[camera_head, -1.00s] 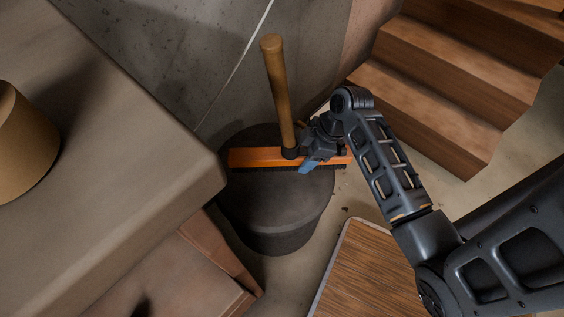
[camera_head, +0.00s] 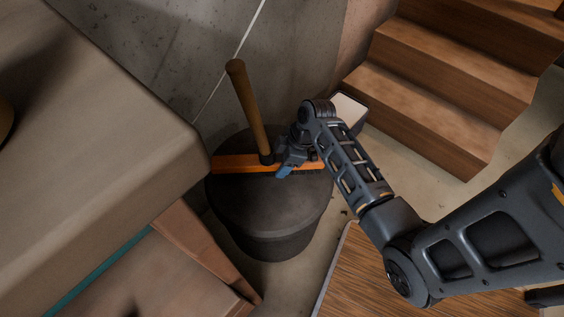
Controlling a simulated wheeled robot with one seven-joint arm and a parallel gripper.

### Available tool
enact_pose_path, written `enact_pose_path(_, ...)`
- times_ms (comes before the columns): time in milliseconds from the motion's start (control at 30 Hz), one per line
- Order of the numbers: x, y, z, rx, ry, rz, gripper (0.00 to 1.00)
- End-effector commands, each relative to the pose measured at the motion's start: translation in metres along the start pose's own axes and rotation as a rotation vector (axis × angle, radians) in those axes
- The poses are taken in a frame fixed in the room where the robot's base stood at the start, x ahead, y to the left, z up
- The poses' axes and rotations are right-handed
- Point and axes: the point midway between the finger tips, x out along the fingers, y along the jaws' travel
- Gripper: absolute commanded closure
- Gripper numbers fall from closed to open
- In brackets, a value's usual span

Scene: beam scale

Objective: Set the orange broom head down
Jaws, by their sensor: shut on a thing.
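The orange broom head (camera_head: 235,163) is a long orange bar with dark bristles and a short wooden handle (camera_head: 247,105) that tilts up and to the left. It is over the top of a dark round bin (camera_head: 270,205); I cannot tell whether its bristles touch the lid. My gripper (camera_head: 285,168), with blue fingertips, is shut on the broom head just right of the handle. The gripper hides part of the bar, and its right end shows past the gripper.
A thick tabletop (camera_head: 90,150) fills the left, its corner close to the broom head's left end. Wooden stairs (camera_head: 440,90) rise at the upper right. A small pale-topped box (camera_head: 349,108) stands behind my arm. A wood-grain board (camera_head: 370,275) lies at the lower right.

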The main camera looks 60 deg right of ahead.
Motion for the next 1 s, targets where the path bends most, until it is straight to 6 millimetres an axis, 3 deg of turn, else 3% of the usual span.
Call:
enact_pose_path(233, 0.002, 0.001, 0.000, -0.001, 0.002, 0.001, 0.95)
enact_pose_path(267, 0.002, 0.000, 0.001, 0.000, 0.000, 0.000, 0.44)
enact_pose_path(500, 0.002, 0.000, 0.001, 0.000, 0.000, 0.000, 0.21)
enact_pose_path(833, -0.004, 0.000, -0.001, 0.000, 0.000, 0.001, 0.21)
enact_pose_path(1000, -0.030, 0.001, -0.001, 0.000, 0.001, 0.004, 0.21)
